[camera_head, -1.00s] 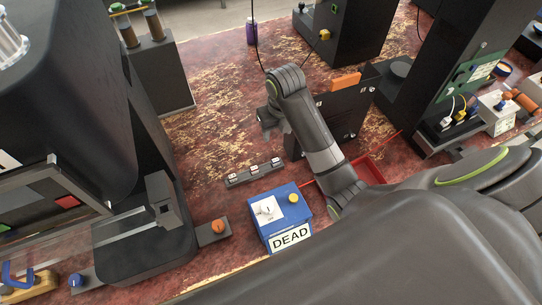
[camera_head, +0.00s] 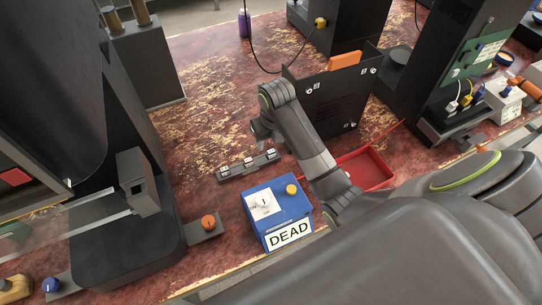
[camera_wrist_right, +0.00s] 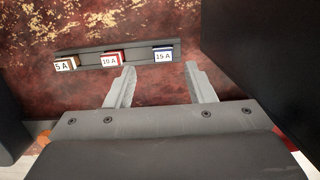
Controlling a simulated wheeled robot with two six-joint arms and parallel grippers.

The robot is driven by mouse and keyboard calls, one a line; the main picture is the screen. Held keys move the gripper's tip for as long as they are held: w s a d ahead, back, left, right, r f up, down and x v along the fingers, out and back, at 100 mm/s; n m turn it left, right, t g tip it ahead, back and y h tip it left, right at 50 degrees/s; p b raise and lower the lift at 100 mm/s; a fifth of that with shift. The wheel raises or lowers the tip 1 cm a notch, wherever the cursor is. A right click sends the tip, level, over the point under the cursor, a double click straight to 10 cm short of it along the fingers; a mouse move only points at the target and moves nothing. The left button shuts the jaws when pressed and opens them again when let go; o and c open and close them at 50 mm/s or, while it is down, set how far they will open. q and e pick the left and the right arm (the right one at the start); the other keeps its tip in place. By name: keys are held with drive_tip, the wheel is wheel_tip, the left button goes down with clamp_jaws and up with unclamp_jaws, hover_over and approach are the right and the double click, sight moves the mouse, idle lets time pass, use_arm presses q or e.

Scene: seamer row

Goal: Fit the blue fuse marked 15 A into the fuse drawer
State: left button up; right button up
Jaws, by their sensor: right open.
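The blue fuse marked 15 A (camera_wrist_right: 162,54) sits at the right end of a grey rack (camera_wrist_right: 88,49) in the wrist view. A red fuse marked 10 A (camera_wrist_right: 111,59) and a fuse marked 5 A (camera_wrist_right: 65,64) sit to its left. The rack also shows in the head view (camera_head: 236,174), its labels too small to read. My right gripper (camera_wrist_right: 160,68) is open and empty, its fingertips apart, just short of the 15 A fuse and either side of it in the picture. In the head view the right gripper (camera_head: 262,132) is beside the rack. I cannot identify the fuse drawer. My left gripper is out of view.
A blue box marked DEAD (camera_head: 290,230) with a yellow button stands in front of the rack. A black panel (camera_head: 335,103) and a red tray (camera_head: 368,165) are to the right. A large dark machine stands left.

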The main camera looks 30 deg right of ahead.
sight(271, 151)
drive_tip(key=shift+w+d+f, duration=0.1)
drive_tip(key=shift+w+f, duration=0.05)
drive_tip(key=shift+f, duration=1.2)
drive_tip(key=shift+w+d+f, duration=0.1)
drive_tip(key=shift+w+f, duration=0.05)
drive_tip(key=shift+f, duration=1.2)
drive_tip(key=shift+c, duration=0.3)
drive_tip(key=c, duration=1)
